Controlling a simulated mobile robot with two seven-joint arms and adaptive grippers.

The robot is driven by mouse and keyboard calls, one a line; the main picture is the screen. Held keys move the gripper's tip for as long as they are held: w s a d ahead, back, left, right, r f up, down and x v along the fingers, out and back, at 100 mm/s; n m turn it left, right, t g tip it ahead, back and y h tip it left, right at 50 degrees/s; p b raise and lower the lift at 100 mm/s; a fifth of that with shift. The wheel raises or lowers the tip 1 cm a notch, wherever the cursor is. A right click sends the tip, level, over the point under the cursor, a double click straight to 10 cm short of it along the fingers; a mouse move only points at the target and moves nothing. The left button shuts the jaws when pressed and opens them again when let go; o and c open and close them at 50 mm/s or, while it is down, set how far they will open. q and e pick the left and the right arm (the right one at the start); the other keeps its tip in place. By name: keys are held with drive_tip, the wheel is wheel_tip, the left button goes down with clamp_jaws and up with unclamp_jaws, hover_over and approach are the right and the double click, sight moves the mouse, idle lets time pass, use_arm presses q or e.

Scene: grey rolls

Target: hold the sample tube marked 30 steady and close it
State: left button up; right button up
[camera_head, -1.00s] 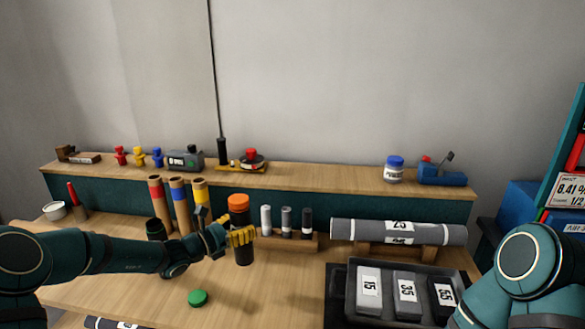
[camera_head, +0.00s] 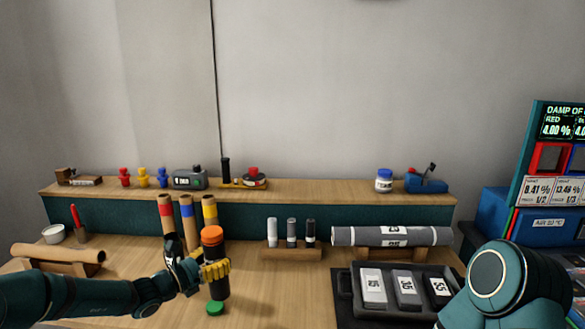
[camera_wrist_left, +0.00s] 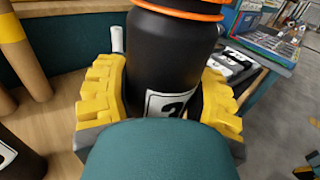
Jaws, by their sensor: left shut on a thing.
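A dark tube (camera_head: 215,280) with an orange top (camera_head: 212,236) stands upright left of the table's middle. My left gripper (camera_head: 214,271) has its yellow fingers shut around it. In the left wrist view the dark tube (camera_wrist_left: 172,60) sits between both yellow fingers, with an orange ring at its top. Its white label (camera_wrist_left: 170,104) is partly hidden, so I cannot read the full number. I cannot tell whether its base touches the table.
Several cardboard tubes (camera_head: 187,213) with coloured bands stand behind the gripper. A rack (camera_head: 293,255) of small cylinders stands to the right. A grey roll (camera_head: 392,236) lies on a stand behind a dark tray (camera_head: 362,300) of numbered blocks. A cardboard roll (camera_head: 58,253) lies far left.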

use_arm(q)
drive_tip(key=s+d+f+m+g+h, duration=0.1)
drive_tip(key=s+f, duration=0.5)
drive_tip(key=s, duration=0.3)
drive_tip(key=s+f+m+g+h, duration=0.1)
drive_tip(key=s+f, duration=0.5)
drive_tip(key=s, duration=0.4)
drive_tip(key=shift+d+f+g, duration=0.3)
drive_tip(key=shift+d+f, duration=0.1)
drive_tip(key=w+d+f+m+g+h, duration=0.2)
drive_tip(key=d+m+g, duration=0.6)
drive_tip(key=d+g, duration=0.4)
drive_tip(key=shift+w+d+h, duration=0.15)
drive_tip(key=shift+d+h, duration=0.75)
drive_tip(key=shift+d, duration=0.1)
